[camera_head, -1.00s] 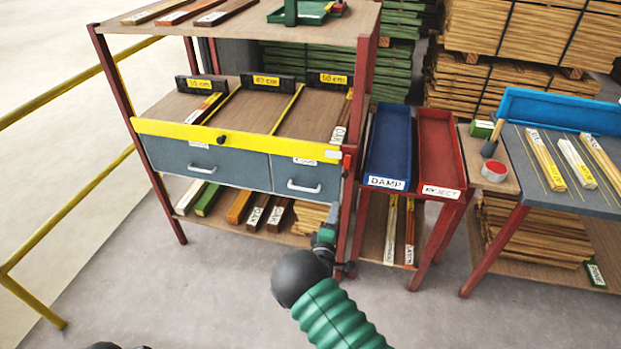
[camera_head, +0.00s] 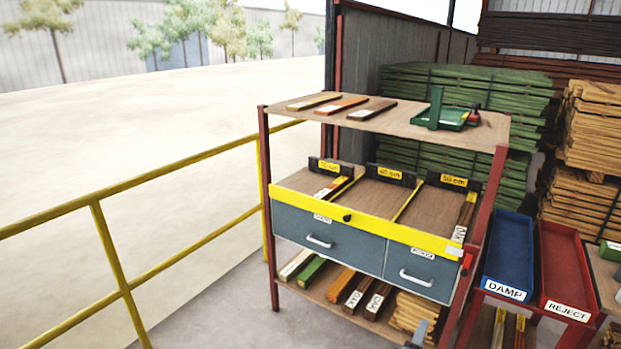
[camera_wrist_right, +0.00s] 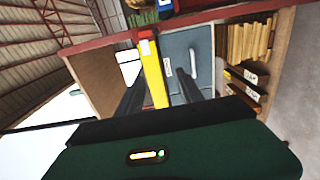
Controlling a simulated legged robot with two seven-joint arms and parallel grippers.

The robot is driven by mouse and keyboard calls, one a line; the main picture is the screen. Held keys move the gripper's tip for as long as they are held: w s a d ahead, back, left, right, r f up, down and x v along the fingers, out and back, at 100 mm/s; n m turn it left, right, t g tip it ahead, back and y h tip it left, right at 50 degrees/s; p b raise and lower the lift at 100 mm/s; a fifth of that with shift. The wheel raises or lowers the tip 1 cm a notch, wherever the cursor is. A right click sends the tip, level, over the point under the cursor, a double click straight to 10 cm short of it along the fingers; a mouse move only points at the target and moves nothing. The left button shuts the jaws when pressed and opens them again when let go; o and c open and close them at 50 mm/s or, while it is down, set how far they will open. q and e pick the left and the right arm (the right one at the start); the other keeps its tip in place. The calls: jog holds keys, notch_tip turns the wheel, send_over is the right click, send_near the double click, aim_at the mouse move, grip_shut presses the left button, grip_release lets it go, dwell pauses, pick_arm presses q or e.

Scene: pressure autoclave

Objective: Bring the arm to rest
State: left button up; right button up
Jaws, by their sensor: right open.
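My right gripper (camera_head: 416,335) shows only as a small grey tip at the bottom edge of the head view, in front of the lower shelf of the rack (camera_head: 468,300). In the right wrist view its two dark fingers (camera_wrist_right: 160,90) stand apart, with nothing held between them. Beyond them are the yellow rail (camera_wrist_right: 153,75) and a grey drawer (camera_wrist_right: 190,60) of the rack. I cannot tell the exact gap to the rack. Most of my right arm is out of the head view. My left gripper is not in view.
The rack carries boards and a green tool (camera_head: 445,115) on top. A blue DAMP tray (camera_head: 510,250) and a red REJECT tray (camera_head: 565,270) stand at its right. A yellow railing (camera_head: 110,250) runs at the left. Timber stacks (camera_head: 465,90) stand behind.

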jog(key=s+a+r+m+g+y+p, duration=0.25)
jog(key=s+a+m+g+y, duration=0.2)
jog(key=s, duration=0.25)
jog(key=s+a+r+m+g+y+p, duration=0.1)
jog(key=s+a+r+m+g+y, duration=0.3)
jog(key=s, duration=0.4)
jog(key=s+a+r+m+g, duration=0.1)
jog(key=s+g, duration=0.1)
jog(key=s, duration=0.6)
jog(key=s+a+r+m+g+y+p, duration=0.1)
jog(key=s+r+m+g, duration=0.1)
jog(key=s, duration=0.7)
jog(key=shift+s+a+r, duration=0.2)
jog(key=shift+s, duration=0.05)
